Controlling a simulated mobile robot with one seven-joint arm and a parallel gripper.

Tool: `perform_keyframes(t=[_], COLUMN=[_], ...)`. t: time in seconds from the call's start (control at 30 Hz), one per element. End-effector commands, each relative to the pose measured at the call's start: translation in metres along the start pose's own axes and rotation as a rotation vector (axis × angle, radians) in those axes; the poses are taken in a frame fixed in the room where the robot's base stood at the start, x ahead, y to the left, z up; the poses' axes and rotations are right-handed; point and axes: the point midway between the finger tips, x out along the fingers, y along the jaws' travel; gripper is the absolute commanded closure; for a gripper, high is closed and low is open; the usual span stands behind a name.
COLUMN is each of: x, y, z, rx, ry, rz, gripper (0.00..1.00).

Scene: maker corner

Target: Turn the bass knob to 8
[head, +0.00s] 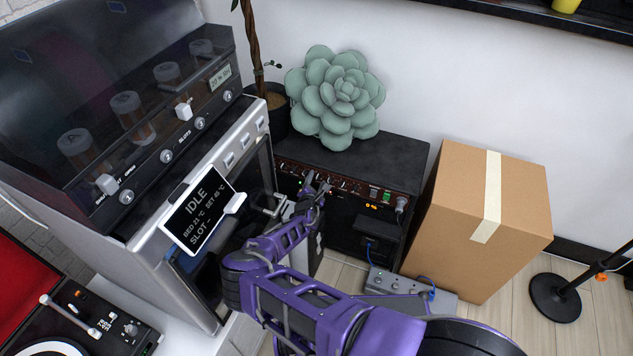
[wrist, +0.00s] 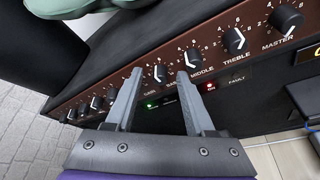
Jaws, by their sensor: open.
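The black amplifier (head: 395,165) stands on the floor by the wall, with a brown knob panel along its front. In the wrist view the bass knob (wrist: 160,73) is black with a white pointer mark and sits between my two fingertips. Its exact setting is too small to read. The right finger partly covers the label below it. My gripper (wrist: 158,75) is open around the bass knob; I cannot tell whether either finger touches it. In the head view my gripper (head: 315,188) is at the panel and hides part of the knob row.
The middle knob (wrist: 194,57) is just right of my right finger; treble (wrist: 234,40) and master (wrist: 286,19) follow. A printer-like machine (head: 185,215) stands close left of my arm. A cardboard box (head: 460,210) is to the right, and a pedal unit (head: 395,284) lies on the floor.

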Motion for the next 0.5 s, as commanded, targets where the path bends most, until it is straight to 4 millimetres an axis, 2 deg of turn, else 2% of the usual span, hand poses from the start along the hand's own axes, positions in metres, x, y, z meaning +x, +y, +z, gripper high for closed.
perform_keyframes(t=[0.07,0.1,0.37,0.4,0.5], x=[-0.0002,-0.0002,-0.0003,-0.0003,-0.0004], y=[0.0001,0.0001,0.0002,0.0003,0.0003], z=[0.0001,0.0001,0.0,0.0001,0.0001], rx=[0.0,0.0,0.0,0.0,0.0], ry=[0.0,0.0,0.0,0.0,0.0], rz=[0.0,0.0,0.0,0.001,0.001], gripper=[0.46,0.5,0.96,1.0,1.0])
